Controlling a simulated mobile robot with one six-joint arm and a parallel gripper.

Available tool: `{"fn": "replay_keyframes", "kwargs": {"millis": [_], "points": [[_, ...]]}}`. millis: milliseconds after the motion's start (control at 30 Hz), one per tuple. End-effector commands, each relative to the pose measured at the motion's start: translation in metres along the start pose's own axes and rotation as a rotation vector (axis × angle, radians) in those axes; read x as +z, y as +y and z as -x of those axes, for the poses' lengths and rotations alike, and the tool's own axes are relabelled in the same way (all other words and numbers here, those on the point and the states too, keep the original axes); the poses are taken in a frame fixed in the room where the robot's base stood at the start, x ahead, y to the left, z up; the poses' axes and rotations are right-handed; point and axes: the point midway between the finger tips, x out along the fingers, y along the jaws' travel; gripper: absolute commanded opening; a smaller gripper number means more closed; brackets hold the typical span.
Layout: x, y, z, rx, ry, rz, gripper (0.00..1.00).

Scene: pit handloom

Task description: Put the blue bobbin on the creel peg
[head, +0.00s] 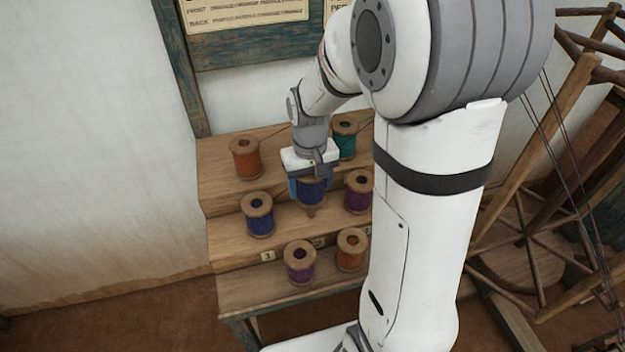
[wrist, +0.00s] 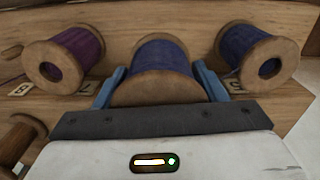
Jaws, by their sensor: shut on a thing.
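My gripper (head: 312,176) is shut on a blue bobbin (head: 312,193) at the middle step of the wooden creel (head: 228,232). In the wrist view the held bobbin (wrist: 160,58) sits between the two blue fingers of my gripper (wrist: 160,85), its round wooden flange facing the camera. A small wooden tip (head: 310,212) shows just below the held bobbin; I cannot tell whether it is a peg or whether the bobbin is around one. Another blue bobbin (head: 258,214) stands on the left, also at the right of the wrist view (wrist: 258,55).
A purple bobbin (head: 358,190) stands close right of the held one. An orange bobbin (head: 245,157) and a teal bobbin (head: 344,139) are on the top step. A purple bobbin (head: 299,261) and an orange bobbin (head: 351,249) are on the lower step. A wooden reel frame (head: 540,200) stands right.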

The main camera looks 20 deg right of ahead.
Motion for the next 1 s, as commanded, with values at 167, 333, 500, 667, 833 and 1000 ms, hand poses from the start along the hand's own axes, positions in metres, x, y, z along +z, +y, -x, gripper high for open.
{"fn": "replay_keyframes", "kwargs": {"millis": [167,333,500,667,833,1000], "points": [[0.0,0.0,-0.016,0.0,-0.001,-0.001,0.39],[0.0,0.0,-0.028,0.0,-0.001,-0.001,0.39],[0.0,0.001,-0.039,0.0,0.0,-0.001,0.39],[0.0,0.001,-0.051,0.0,0.0,-0.002,0.39],[0.0,0.001,-0.06,0.0,0.0,-0.002,0.39],[0.0,0.001,-0.063,0.0,0.0,-0.002,0.39]]}}
